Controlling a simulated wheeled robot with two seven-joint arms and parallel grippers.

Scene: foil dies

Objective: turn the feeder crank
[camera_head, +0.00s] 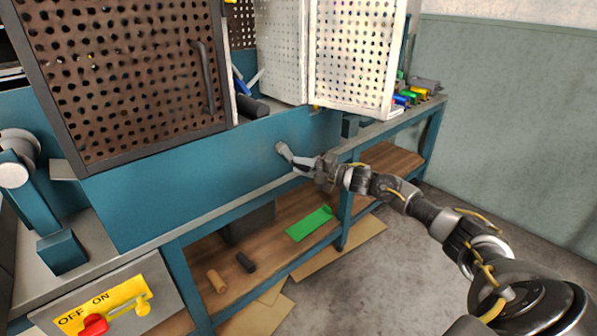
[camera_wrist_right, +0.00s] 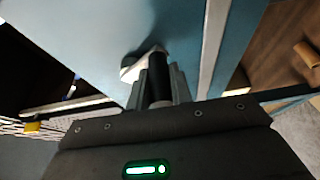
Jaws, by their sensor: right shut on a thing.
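The feeder crank (camera_head: 282,148) is a small pale crank on the front of the teal machine panel, in the middle of the head view. In the right wrist view its light arm (camera_wrist_right: 136,68) reaches to a dark cylindrical handle (camera_wrist_right: 158,72). My right gripper (camera_head: 303,164) is at the crank, its arm coming in from the lower right. In the wrist view its fingers (camera_wrist_right: 160,84) lie around the handle and are shut on it. They hide part of the handle. My left gripper is not in view.
A dark perforated door (camera_head: 130,75) and a white perforated guard (camera_head: 350,50) stand above the panel. An OFF/ON plate (camera_head: 110,305) with a red knob is at lower left. A lower shelf (camera_head: 285,240) holds a green sheet (camera_head: 309,223). The floor at right is open.

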